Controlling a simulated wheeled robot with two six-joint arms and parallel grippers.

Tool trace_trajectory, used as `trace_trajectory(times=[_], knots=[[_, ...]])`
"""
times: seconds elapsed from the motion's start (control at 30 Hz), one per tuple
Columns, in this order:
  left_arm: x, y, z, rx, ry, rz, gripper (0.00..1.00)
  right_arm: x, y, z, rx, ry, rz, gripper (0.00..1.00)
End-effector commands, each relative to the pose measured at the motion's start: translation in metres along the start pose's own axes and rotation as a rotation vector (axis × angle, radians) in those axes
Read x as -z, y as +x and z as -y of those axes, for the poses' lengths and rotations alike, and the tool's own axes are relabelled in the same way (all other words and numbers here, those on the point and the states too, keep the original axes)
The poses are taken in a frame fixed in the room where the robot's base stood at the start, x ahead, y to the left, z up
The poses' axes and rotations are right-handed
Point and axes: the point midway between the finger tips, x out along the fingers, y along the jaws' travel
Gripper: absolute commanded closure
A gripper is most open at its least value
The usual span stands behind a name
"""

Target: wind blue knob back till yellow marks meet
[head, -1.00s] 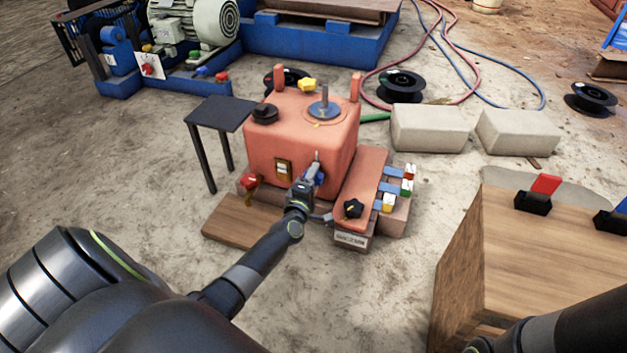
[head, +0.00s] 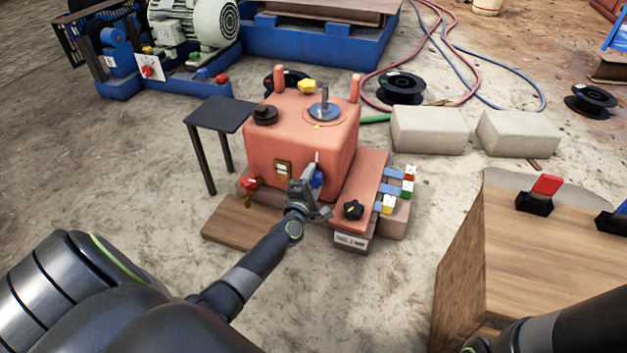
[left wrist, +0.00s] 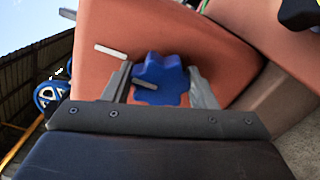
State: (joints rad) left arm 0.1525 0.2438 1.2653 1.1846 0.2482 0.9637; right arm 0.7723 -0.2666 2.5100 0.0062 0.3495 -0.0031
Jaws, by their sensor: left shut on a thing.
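The blue knob (head: 317,179) sits low on the front face of the orange crusher housing (head: 290,140). In the left wrist view the lobed blue knob (left wrist: 170,72) is between the two fingers of my left gripper (left wrist: 162,88), which is shut on it. A pale mark (left wrist: 145,85) shows on the knob, and a pale mark (left wrist: 110,51) shows on the housing at its upper left. The two marks are apart, the knob's one lower and to the right. In the head view my left gripper (head: 308,186) partly hides the knob. My right gripper is out of view.
A black star knob (head: 353,209) and a small display (head: 351,241) are just right of the gripper. A red handle (head: 249,184) is to its left. Colored switches (head: 408,180) line the right side. A wooden box (head: 545,255) stands at the right.

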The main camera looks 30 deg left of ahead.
Motion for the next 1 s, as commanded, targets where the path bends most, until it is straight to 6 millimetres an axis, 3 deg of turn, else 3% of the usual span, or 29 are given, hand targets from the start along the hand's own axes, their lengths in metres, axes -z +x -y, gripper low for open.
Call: trace_trajectory(times=[0.07,0.1,0.27,0.63,1.0], knots=[[0.001,-0.001,0.001,0.002,0.001,-0.001,0.71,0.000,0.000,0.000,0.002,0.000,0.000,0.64],[0.001,-0.001,0.001,0.002,0.001,-0.001,0.47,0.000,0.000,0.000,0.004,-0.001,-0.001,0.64],[0.001,0.000,0.001,0.002,0.002,-0.001,0.26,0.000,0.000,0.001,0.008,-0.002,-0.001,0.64],[0.000,-0.006,0.000,0.001,0.001,0.000,0.26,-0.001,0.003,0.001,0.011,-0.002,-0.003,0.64],[0.001,-0.061,0.000,0.002,0.001,-0.002,0.26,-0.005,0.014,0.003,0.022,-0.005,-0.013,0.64]])
